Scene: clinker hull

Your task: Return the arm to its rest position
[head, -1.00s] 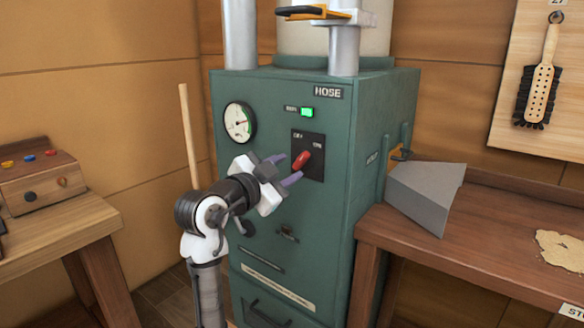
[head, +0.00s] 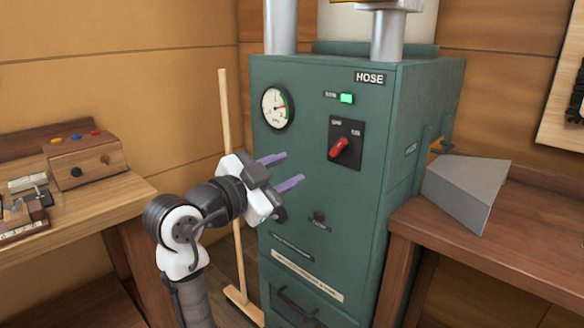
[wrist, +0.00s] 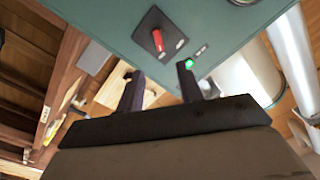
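My gripper (head: 288,171) is open and empty in the head view, its two purple fingers apart and pointing right toward the green cabinet (head: 405,120). It is clear of the red switch handle (head: 340,147), which sits to its right on a black plate on the cabinet front. My arm is bent and reaches up from the bottom of the head view. In the wrist view, my gripper (wrist: 158,88) shows two dark fingers spread apart with nothing between them. The red switch handle (wrist: 158,40) shows beyond the fingers, and a green light (wrist: 189,64) glows beside its plate.
A round gauge (head: 278,107) and a lit green lamp (head: 347,98) are on the cabinet. A wooden broom (head: 226,130) stands behind my arm. A left bench holds a button box (head: 85,158). A grey wedge-shaped piece (head: 466,188) is on the right bench (head: 520,235).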

